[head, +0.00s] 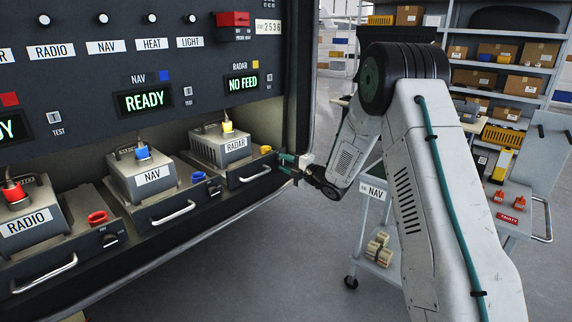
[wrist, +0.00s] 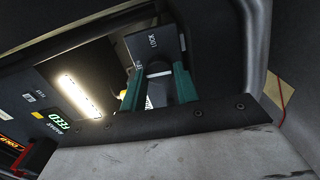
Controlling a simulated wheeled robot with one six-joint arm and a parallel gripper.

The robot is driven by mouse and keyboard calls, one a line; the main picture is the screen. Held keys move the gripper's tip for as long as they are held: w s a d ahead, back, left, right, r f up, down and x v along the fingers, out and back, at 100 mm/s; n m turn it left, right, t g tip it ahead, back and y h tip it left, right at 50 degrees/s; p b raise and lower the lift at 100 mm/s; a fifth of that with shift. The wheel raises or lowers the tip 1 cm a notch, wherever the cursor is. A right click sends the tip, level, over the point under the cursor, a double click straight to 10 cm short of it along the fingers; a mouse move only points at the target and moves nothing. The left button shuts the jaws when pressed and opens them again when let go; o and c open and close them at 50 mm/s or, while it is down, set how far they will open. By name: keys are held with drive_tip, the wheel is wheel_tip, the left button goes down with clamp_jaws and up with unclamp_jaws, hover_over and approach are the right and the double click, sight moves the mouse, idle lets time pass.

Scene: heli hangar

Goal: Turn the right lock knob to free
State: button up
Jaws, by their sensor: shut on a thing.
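The right lock knob (wrist: 157,72) shows in the wrist view as a dark piece between my two green fingers, in front of a dark plate with small white lettering. My gripper (wrist: 158,88) is shut on it, one finger on each side. In the head view my gripper (head: 287,161) is at the right front end of the RADAR tray, and its fingers hide the knob there. The RADAR box (head: 219,147) sits in the right bay, with a yellow connector on top. The display above it (head: 243,83) reads NO FEED.
The NAV box (head: 149,177) and RADIO box (head: 32,220) stand to the left, with tray handles sticking out. The rack's right side wall (head: 300,75) is close to my gripper. A cart labelled NAV (head: 376,192) stands behind my arm. Shelves with cartons are farther back.

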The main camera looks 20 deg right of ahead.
drive_tip(key=shift+n, duration=0.3)
drive_tip(key=o, duration=0.9)
drive_tip(key=shift+o, duration=0.2)
drive_tip(key=v, duration=0.7)
drive_tip(key=shift+s, duration=0.35)
drive_tip(key=shift+d, duration=0.15)
